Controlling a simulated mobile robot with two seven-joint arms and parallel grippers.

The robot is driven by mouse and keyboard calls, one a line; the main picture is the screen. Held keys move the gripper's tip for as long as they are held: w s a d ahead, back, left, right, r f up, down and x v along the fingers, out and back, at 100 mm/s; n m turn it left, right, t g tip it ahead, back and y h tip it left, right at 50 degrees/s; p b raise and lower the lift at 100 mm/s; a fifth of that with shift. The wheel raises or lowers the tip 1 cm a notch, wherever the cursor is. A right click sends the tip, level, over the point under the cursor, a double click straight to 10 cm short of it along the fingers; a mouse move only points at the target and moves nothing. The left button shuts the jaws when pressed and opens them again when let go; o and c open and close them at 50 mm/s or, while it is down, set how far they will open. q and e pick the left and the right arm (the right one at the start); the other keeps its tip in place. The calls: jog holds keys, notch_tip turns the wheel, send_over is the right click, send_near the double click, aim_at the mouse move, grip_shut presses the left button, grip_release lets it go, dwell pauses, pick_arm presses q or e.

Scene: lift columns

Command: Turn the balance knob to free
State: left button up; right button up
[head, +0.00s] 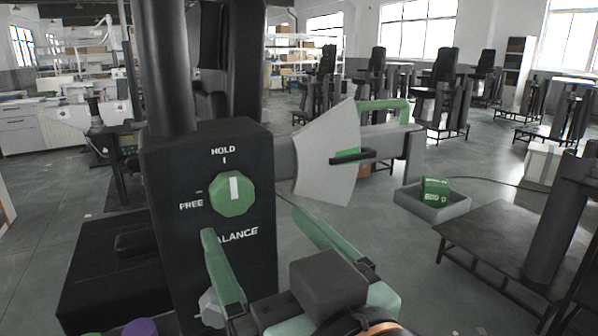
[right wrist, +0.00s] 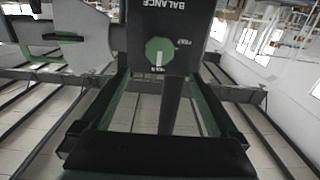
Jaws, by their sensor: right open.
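The balance knob (head: 233,193) is green with a white pointer bar, on the front of a black box (head: 170,215). Its pointer is upright, towards the HOLD mark; FREE is printed to its left and BALANCE below. My right gripper (head: 253,223) is open, its two green fingers spread below and in front of the knob, apart from it. The left finger covers the start of the word BALANCE. In the right wrist view the knob (right wrist: 160,52) appears upside down, between and beyond the fingertips (right wrist: 161,78). My left gripper is out of view.
A pale fan-shaped plate (head: 325,165) and an arm with a green handle (head: 385,105) stick out right of the box. A grey tray (head: 430,205) with a green box (head: 436,188) lies farther right, near a dark table (head: 510,245). A purple round thing (head: 140,327) shows at the bottom edge.

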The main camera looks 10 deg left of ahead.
aim_at(234, 194)
jog(key=x, duration=0.7)
jog(key=shift+w+a+f+p, duration=0.1)
jog(key=shift+w+a+p, duration=0.1)
jog(key=shift+w+p, duration=0.15)
jog(key=shift+w+a, duration=0.3)
jog(key=shift+w, duration=0.2)
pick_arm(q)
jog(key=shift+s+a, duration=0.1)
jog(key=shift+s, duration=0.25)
pick_arm(e)
jog(key=c, duration=1.4)
jog(key=shift+o, duration=0.2)
